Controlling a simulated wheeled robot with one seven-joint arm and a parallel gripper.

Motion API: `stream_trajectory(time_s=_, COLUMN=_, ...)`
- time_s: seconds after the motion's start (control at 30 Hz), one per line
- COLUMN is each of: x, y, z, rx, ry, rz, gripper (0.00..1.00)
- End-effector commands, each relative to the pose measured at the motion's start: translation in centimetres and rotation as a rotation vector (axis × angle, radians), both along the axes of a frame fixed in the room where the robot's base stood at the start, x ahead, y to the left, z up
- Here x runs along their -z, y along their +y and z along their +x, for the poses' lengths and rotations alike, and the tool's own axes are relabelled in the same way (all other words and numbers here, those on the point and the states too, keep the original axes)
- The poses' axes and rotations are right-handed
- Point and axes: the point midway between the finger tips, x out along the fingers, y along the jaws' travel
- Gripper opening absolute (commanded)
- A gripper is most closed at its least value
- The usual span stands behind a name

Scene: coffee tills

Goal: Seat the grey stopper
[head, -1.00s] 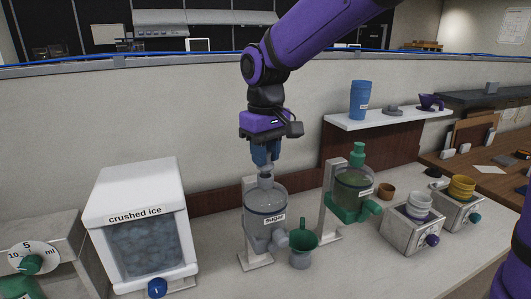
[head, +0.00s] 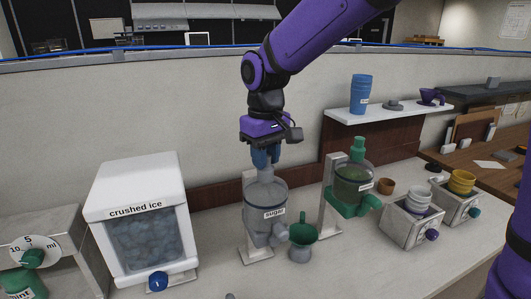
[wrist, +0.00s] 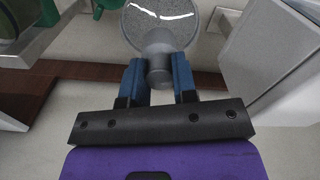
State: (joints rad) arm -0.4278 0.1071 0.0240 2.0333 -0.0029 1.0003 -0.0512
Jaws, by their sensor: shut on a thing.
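The clear sugar dispenser (head: 264,213), labelled "sugar", stands on a white stand on the counter. My gripper (head: 265,164) is directly above it, pointing down, its blue fingers shut on the grey stopper (head: 265,174). The stopper is upright at the dispenser's neck; whether it is fully down cannot be told. In the wrist view my gripper (wrist: 160,77) has one finger on each side of the grey stopper (wrist: 159,71), with the round grey top of the dispenser (wrist: 160,35) just beyond it.
A crushed ice box (head: 148,220) stands left of the dispenser. A green funnel (head: 302,231) stands close at its right, then a green-stoppered dispenser (head: 353,182). Metal boxes with bowls (head: 412,220) are farther right. A shelf (head: 385,119) with blue cups is behind.

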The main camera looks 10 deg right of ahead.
Motion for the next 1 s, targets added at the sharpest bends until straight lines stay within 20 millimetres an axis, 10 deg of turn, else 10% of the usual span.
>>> stream_trajectory(time_s=0.33, x=0.1, y=0.0, z=0.0, rx=0.0, ry=0.001, rz=0.0, gripper=0.03)
stream_trajectory(time_s=0.37, x=0.1, y=0.0, z=0.0, rx=0.0, ry=0.001, rz=0.0, gripper=0.33)
stream_trajectory(time_s=0.47, x=0.1, y=0.0, z=0.0, rx=0.0, ry=0.001, rz=0.0, gripper=0.56)
stream_trajectory(time_s=1.0, x=-2.8, y=0.0, z=0.1, rx=0.0, ry=-0.003, rz=0.001, gripper=0.56)
